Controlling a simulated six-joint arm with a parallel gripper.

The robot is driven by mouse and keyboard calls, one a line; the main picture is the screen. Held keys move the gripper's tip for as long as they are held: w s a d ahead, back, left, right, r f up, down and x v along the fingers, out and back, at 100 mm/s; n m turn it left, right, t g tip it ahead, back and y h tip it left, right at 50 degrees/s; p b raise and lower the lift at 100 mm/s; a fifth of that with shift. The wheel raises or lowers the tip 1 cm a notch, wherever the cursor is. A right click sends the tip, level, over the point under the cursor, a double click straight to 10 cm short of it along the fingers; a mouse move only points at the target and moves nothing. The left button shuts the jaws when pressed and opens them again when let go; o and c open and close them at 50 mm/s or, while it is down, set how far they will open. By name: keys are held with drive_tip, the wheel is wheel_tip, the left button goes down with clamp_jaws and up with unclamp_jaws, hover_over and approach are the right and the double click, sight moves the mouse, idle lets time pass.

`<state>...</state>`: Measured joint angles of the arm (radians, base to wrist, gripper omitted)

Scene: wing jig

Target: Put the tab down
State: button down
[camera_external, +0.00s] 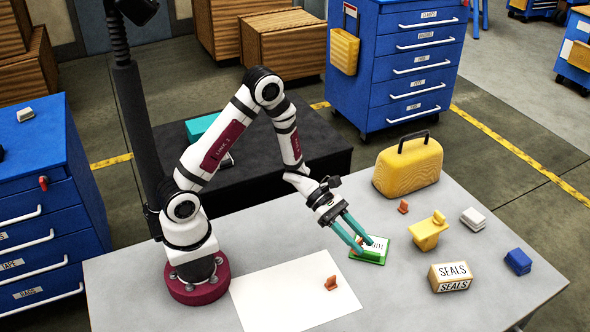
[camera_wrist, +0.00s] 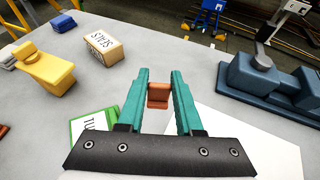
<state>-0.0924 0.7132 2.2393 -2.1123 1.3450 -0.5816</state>
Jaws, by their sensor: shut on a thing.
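My gripper (camera_external: 359,245) has teal fingers and is shut on a small orange-brown tab. In the wrist view the tab (camera_wrist: 158,95) sits between the fingertips of my gripper (camera_wrist: 158,88). In the outside view the fingertips are in front of a green-edged block with a white label (camera_external: 372,256), partly hiding it. I cannot tell how high the tab is above the table.
The white sheet (camera_external: 280,296) lies between my base and the green block. A SEALS box (camera_external: 451,277), a blue block (camera_external: 518,262), a pale block (camera_external: 474,219) and a yellow case (camera_external: 408,168) stand right and behind. A dark blue vise (camera_wrist: 270,80) shows in the wrist view.

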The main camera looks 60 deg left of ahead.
drive_tip(key=w+a+r+n+t+y, duration=0.2)
drive_tip(key=w+a+n+t+y, duration=0.5)
drive_tip(key=w+a, duration=0.95)
drive_tip(key=w+a+r+n+t+y, duration=0.1)
drive_tip(key=a+n+y, duration=0.25)
drive_tip(key=a, duration=0.65)
drive_tip(key=w+a+r+n+t+y, duration=0.15)
drive_tip(key=a+n, duration=0.25)
drive_tip(key=a, duration=0.6)
drive_tip(key=s+a+r+n+g+y, duration=0.1)
drive_tip(key=a+n+y, duration=0.15)
drive_tip(key=a, duration=0.45)
drive_tip(key=s+a+r+n+g+y, duration=0.15)
drive_tip(key=a+y, duration=0.25)
drive_tip(key=a, duration=0.4)
drive_tip(key=t, duration=0.1)
approach(298, 120)
drive_tip(key=shift+h, duration=0.25)
drive_tip(key=w+r, duration=0.1)
drive_tip(key=w+d+r, duration=0.1)
drive_tip(key=w+r, duration=0.2)
drive_tip(key=w, duration=0.1)
drive_tip(key=shift+w+d+r, duration=0.25)
drive_tip(key=shift+d+r, duration=0.05)
drive_tip(key=shift+d, duration=0.1)
drive_tip(key=shift+a+f, duration=0.15)
drive_tip(key=shift+f, duration=2.05)
drive_tip(key=c, duration=0.6)
unclamp_jaws()
